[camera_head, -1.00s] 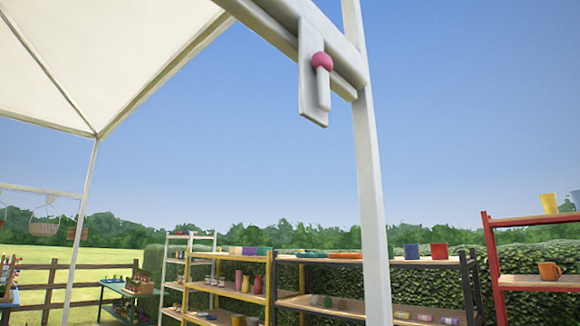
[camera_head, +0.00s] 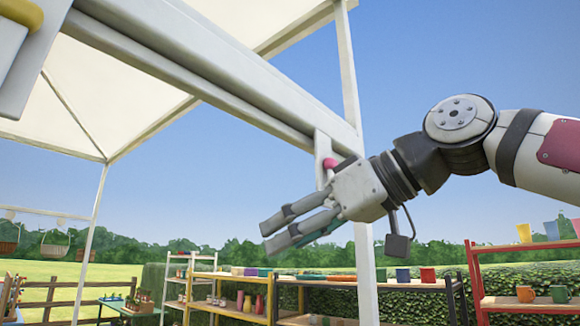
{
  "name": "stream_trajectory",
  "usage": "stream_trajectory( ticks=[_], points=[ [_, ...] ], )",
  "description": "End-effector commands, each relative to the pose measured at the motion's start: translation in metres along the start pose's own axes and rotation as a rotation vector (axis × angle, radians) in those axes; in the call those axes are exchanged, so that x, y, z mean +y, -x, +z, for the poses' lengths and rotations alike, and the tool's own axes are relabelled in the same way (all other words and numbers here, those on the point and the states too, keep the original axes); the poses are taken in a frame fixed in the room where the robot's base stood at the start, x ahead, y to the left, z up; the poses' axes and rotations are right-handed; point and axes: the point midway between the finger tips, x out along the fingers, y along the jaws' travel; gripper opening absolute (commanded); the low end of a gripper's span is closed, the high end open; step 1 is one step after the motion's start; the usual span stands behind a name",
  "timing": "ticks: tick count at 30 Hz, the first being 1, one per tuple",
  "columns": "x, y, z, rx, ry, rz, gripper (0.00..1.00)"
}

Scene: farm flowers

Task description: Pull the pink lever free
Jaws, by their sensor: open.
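The pink lever's round knob (camera_head: 331,163) shows on a light grey plate (camera_head: 322,148) fixed to the canopy's beam, beside the upright post. Most of its grey shaft is hidden behind my gripper. My gripper (camera_head: 268,238) reaches in from the right, its fingers pointing left and slightly down. The fingers are apart with nothing seen between them. Its palm overlaps the lever in the picture, and I cannot tell whether they touch. The fingertips lie below and left of the lever.
A yellow-knobbed lever (camera_head: 28,14) is cut off at the top left. The beam (camera_head: 205,65) runs diagonally to the white post (camera_head: 352,90). A red shelf (camera_head: 490,300), a yellow shelf (camera_head: 240,312) and a hedge stand beyond. Open sky lies left of my fingers, under the beam.

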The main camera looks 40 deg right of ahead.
Motion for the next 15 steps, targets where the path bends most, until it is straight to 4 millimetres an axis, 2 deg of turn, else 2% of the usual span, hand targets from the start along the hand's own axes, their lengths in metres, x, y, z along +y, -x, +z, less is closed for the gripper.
stream_trajectory(
  ticks=[1, 3, 6, 10, 12, 15],
  points=[
    [0.023, 0.037, -0.03, 0.077, -0.001, 0.003, 0.48],
    [0.057, 0.078, -0.058, 0.165, -0.003, 0.018, 0.48],
    [0.1, 0.126, -0.083, 0.263, -0.005, 0.045, 0.48],
    [0.14, 0.168, -0.098, 0.343, -0.011, 0.078, 0.48],
    [0.153, 0.181, -0.102, 0.367, -0.013, 0.09, 0.48],
    [0.163, 0.187, -0.104, 0.383, -0.014, 0.099, 0.48]
  ],
)
